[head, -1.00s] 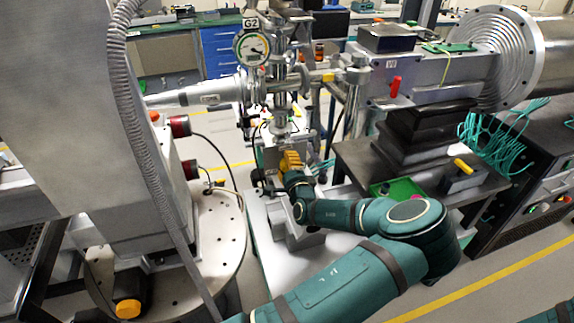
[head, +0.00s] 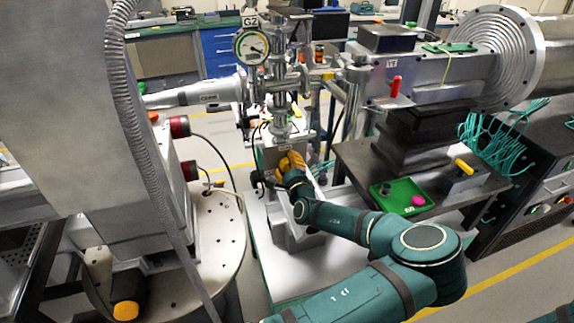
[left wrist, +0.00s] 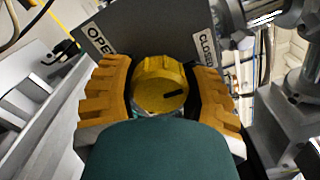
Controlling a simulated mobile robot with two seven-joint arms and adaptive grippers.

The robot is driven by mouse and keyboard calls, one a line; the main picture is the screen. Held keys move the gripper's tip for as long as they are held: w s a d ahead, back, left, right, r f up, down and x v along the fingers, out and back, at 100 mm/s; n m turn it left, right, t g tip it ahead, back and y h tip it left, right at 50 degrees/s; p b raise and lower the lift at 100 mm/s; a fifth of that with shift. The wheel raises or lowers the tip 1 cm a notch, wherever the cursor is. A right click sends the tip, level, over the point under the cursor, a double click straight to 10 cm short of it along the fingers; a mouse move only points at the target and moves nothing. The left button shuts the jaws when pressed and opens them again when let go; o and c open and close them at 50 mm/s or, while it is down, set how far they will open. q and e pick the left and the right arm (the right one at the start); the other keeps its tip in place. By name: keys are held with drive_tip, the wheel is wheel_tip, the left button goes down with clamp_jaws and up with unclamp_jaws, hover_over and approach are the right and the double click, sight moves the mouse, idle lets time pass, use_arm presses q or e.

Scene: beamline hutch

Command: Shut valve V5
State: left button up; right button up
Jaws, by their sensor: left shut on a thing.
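Valve V5's yellow round knob (left wrist: 160,84) shows in the left wrist view, in front of a grey plate (left wrist: 150,40). The plate reads "OPE…" at left, partly cut off by a finger, and "CLOSED" at right. A black mark on the knob points right and slightly up, towards the CLOSED side. My left gripper (left wrist: 163,95) is shut on the knob, one orange finger on each side. In the head view my left gripper (head: 290,162) is at the valve below the vertical pipe and hides the knob. My right gripper is not in view.
Gauge G2 (head: 252,46) stands above and left of the valve. A dark table (head: 350,155) at right holds a green tray (head: 405,187) with a pink thing (head: 419,200) in it. A large grey housing (head: 60,110) fills the left side.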

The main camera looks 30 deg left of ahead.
use_arm(q)
drive_tip(key=o, duration=1.2)
drive_tip(key=shift+c, duration=0.2)
drive_tip(key=v, duration=1.2)
drive_tip(key=shift+s, duration=0.1)
